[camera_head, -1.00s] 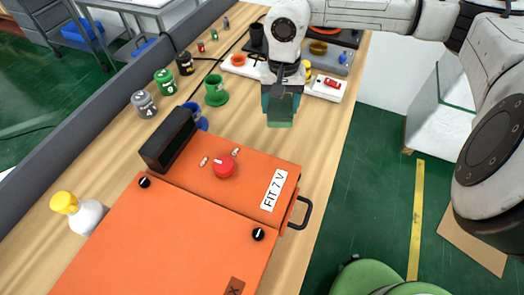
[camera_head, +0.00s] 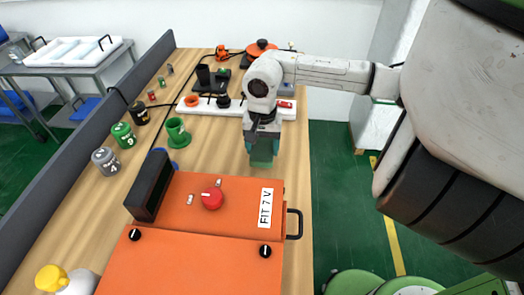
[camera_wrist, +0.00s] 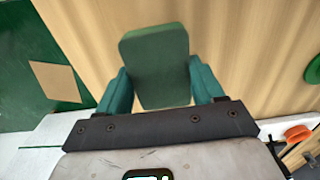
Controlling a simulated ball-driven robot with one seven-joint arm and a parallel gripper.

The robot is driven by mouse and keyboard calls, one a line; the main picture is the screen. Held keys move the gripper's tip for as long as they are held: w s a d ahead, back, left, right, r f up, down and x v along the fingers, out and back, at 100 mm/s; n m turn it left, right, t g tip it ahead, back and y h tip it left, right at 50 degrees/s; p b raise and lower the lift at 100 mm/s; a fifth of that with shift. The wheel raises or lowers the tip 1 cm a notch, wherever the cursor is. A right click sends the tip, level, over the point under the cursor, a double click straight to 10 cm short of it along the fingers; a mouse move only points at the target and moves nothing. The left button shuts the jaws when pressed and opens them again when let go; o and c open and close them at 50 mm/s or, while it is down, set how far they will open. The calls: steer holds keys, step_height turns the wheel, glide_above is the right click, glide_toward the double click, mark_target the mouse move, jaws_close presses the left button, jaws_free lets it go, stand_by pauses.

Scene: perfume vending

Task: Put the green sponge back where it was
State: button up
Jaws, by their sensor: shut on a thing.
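The green sponge (camera_wrist: 157,65) is a flat block with rounded corners. In the wrist view it sits between the two teal fingers of my gripper (camera_wrist: 160,88), which is shut on it. In the head view the sponge (camera_head: 262,150) hangs below my gripper (camera_head: 263,136), over the wooden table (camera_head: 215,150) just behind the orange machine. Whether its lower edge touches the table cannot be told.
The orange machine (camera_head: 235,200) marked "FIT 7 V" fills the near table. Green funnel-like holder (camera_head: 177,131) and numbered bottles (camera_head: 122,135) stand left. A white power strip (camera_head: 205,107) lies behind my gripper. A grey divider (camera_head: 90,140) edges the table's left.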

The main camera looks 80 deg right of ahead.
mark_target(263, 148)
steer(key=shift+f, duration=1.4)
steer(key=shift+f, duration=0.2)
steer(key=o, duration=1)
steer(key=shift+r, duration=0.1)
step_height(263, 148, up, 12)
steer(key=b, duration=0.1)
steer(key=shift+r, duration=0.15)
